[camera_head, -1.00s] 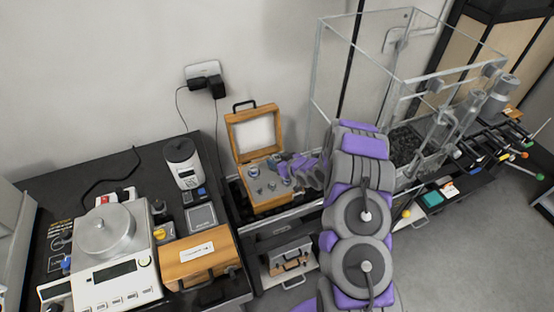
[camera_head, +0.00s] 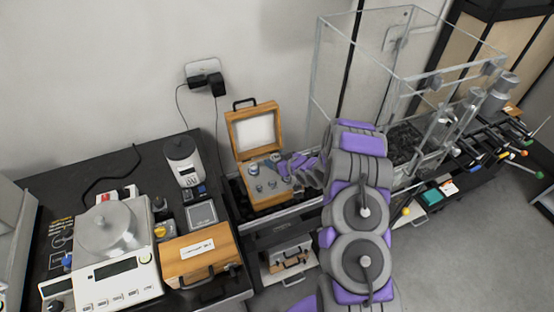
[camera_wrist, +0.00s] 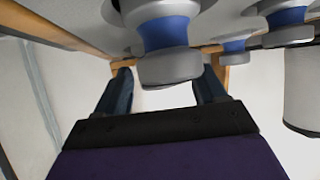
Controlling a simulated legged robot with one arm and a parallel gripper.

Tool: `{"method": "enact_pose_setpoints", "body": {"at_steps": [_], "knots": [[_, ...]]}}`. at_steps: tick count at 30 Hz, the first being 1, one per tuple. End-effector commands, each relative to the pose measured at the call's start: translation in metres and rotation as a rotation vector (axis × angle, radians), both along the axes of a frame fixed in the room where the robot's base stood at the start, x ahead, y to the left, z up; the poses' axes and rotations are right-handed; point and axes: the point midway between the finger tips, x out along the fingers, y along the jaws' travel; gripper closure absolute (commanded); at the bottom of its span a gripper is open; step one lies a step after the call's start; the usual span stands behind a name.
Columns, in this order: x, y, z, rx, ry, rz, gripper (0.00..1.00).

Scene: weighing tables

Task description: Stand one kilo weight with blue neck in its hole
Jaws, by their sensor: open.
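In the wrist view, which appears upside down, a grey metal weight with a blue neck (camera_wrist: 168,34) is nearest. Its knob points toward my gripper (camera_wrist: 166,92), whose two dark fingers stand apart on either side of the knob, with gaps showing. Its base is cut off at the top edge, so I cannot tell whether it sits in a hole. Other blue-necked weights (camera_wrist: 235,46) stand beyond it to the right. In the head view, my gripper (camera_head: 290,165) is over the right side of the open wooden weight box (camera_head: 268,202), partly hiding it; several weights (camera_head: 259,187) show inside.
The box lid (camera_head: 254,133) stands open at the back against the wall. A table with a balance (camera_head: 107,268) and a closed wooden case (camera_head: 197,255) is at left. A glass tank (camera_head: 355,70) stands close right of my arm.

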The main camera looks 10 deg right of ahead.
Motion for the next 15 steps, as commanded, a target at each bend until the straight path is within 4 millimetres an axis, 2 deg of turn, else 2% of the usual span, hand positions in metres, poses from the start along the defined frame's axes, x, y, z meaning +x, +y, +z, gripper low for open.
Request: {"method": "enact_pose_setpoints", "body": {"at_steps": [5,15], "knots": [[0.0,0.0,0.012,0.001,-0.003,-0.001,0.3],[-0.056,-0.032,0.048,0.002,0.001,-0.005,0.3]]}}
